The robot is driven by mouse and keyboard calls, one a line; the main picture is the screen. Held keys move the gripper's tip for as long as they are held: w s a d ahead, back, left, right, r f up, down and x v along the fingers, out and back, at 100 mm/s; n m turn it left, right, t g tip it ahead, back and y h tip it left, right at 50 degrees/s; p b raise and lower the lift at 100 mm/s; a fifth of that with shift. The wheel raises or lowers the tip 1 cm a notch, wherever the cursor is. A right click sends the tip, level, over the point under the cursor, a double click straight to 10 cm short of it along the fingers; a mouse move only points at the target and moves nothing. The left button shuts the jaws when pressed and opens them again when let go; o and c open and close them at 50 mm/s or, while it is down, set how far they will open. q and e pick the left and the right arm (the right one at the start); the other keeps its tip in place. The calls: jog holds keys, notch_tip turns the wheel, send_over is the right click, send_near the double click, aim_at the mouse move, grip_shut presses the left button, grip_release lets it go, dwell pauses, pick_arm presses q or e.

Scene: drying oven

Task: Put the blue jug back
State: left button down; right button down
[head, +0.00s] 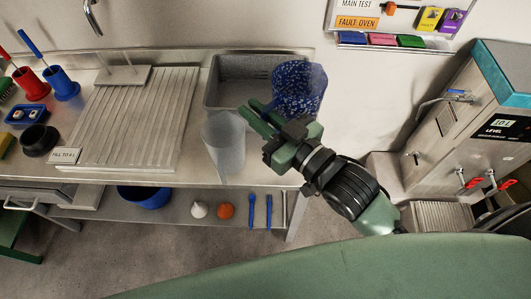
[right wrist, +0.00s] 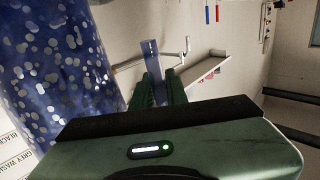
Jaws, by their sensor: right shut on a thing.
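The blue jug (head: 299,88) is a speckled, dark blue vessel, seen near the back right corner of the steel bench, beside the sink. It fills the left side of the right wrist view (right wrist: 55,75). My right gripper (head: 260,115) is shut on the jug's handle; in the right wrist view a bluish, see-through strip (right wrist: 150,58) stands between the fingers. The head view does not clearly show whether the jug's base touches anything. My left gripper is not in view.
A clear jug (head: 223,143) stands on the bench close to my right gripper. A teal-topped machine (head: 480,115) stands at right. The lower shelf (head: 180,209) holds a blue bowl and small items.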

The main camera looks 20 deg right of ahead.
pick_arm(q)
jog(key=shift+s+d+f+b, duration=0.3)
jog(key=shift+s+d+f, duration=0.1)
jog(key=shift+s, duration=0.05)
pick_arm(e)
notch_tip(320, 180, down, 16)
jog(key=shift+d, duration=0.15)
jog(key=shift+s, duration=0.1)
jog(key=shift+f, duration=0.2)
jog(key=c, duration=1.4)
grip_release()
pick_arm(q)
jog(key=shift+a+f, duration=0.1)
